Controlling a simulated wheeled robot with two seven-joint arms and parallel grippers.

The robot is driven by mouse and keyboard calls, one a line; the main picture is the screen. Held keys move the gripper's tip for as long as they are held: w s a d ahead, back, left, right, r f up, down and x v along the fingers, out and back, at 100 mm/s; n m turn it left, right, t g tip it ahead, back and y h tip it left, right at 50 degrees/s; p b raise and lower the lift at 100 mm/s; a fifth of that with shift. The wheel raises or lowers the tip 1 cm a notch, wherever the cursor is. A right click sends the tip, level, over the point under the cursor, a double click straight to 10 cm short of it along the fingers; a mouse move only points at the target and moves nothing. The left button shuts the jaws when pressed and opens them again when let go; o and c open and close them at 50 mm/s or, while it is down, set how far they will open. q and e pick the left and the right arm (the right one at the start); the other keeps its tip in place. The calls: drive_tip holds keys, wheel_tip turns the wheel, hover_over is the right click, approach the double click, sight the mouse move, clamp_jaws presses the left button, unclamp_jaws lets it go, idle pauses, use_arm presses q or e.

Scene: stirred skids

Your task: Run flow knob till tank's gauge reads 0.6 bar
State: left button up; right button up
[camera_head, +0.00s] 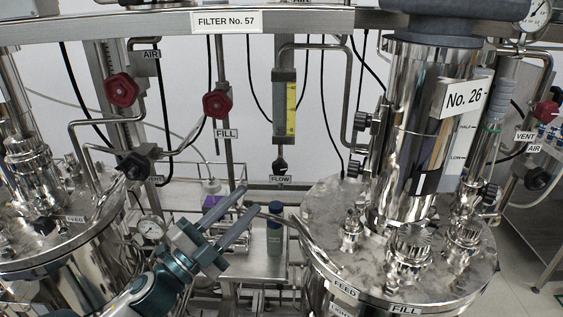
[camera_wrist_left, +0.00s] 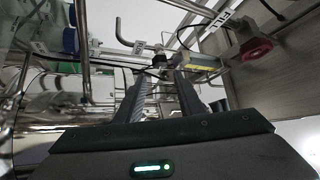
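The black flow knob (camera_head: 280,164) sits below a flow meter with a yellow scale (camera_head: 291,108), above a FLOW label (camera_head: 280,180). A round dial gauge (camera_head: 150,229) is at the lower left by the left tank; another gauge (camera_head: 537,13) is at the top right. I cannot tell which is the tank's gauge, and neither reading is legible. My left gripper (camera_head: 250,199) is open and empty, below and left of the flow knob, apart from it. Its parted fingers (camera_wrist_left: 160,76) also show in the left wrist view. My right gripper is not in view.
Red knobs (camera_head: 217,104) and black valve knobs (camera_head: 133,166) stand left of the flow meter. A steel tank (camera_head: 400,245) labelled FILL is at right. A dark bottle (camera_head: 274,236) stands on a shelf beside my left gripper. Pipes and hanging black hoses crowd the area.

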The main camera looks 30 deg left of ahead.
sight(277, 170)
use_arm(q)
drive_tip(key=p+x, duration=0.4)
drive_tip(key=x, duration=0.7)
drive_tip(key=shift+r+p, duration=0.2)
drive_tip(key=shift+p, duration=0.2)
drive_tip(key=shift+p+x, duration=0.35)
drive_tip(key=shift+x, duration=0.6)
drive_tip(key=shift+f, duration=0.1)
drive_tip(key=c, duration=0.8)
